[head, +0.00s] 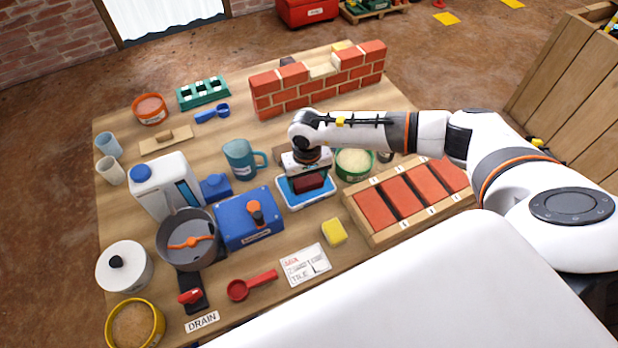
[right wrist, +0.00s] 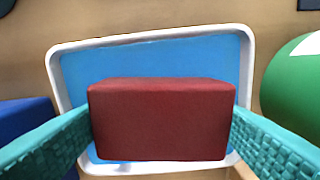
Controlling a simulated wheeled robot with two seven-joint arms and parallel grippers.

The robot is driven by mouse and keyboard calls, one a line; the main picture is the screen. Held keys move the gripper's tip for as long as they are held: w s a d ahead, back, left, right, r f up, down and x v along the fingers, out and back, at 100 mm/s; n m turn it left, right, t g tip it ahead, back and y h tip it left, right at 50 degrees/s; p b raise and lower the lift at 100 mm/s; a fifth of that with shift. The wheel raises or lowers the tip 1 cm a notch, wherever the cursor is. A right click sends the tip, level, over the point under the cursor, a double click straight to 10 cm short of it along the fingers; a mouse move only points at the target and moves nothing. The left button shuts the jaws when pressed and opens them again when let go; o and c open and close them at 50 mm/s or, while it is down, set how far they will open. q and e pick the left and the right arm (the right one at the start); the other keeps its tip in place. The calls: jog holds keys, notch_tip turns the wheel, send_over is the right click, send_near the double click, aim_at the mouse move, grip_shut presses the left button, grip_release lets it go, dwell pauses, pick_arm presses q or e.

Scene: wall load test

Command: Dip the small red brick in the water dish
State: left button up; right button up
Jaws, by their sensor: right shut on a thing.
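The small red brick (head: 307,182) is dark red and sits between the fingers of my right gripper (head: 306,176). In the right wrist view the brick (right wrist: 162,119) is clasped at both ends by the teal textured pads of the right gripper (right wrist: 160,130), which is shut on it. The water dish (head: 291,201) is a shallow white-rimmed tray with blue water. It lies directly below the brick, and in the right wrist view its rim (right wrist: 246,60) surrounds most of the brick. I cannot tell whether the brick touches the water. My left gripper is not in view.
A blue box (head: 235,222) stands left of the dish, and a teal mug (head: 240,158) is behind it. A green tub (head: 354,163) and a wooden rack of red bricks (head: 400,226) are on the right. A yellow sponge (head: 334,232) lies in front. A brick wall (head: 290,92) stands behind.

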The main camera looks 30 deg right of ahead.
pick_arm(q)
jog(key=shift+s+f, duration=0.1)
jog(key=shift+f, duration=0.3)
pick_arm(e)
jog(key=shift+f, duration=0.4)
jog(key=shift+w+a+r+p, duration=0.15)
jog(key=shift+r+p, duration=0.5)
jog(key=shift+r, duration=0.35)
jog(key=shift+s+a+r+p, duration=0.1)
jog(key=shift+r+p, duration=0.5)
jog(key=shift+r, duration=0.4)
jog(key=shift+r+p, duration=0.5)
jog(key=shift+r, duration=0.2)
notch_tip(320, 180, up, 2)
jog(key=shift+p, duration=0.6)
jog(key=shift+r, duration=0.15)
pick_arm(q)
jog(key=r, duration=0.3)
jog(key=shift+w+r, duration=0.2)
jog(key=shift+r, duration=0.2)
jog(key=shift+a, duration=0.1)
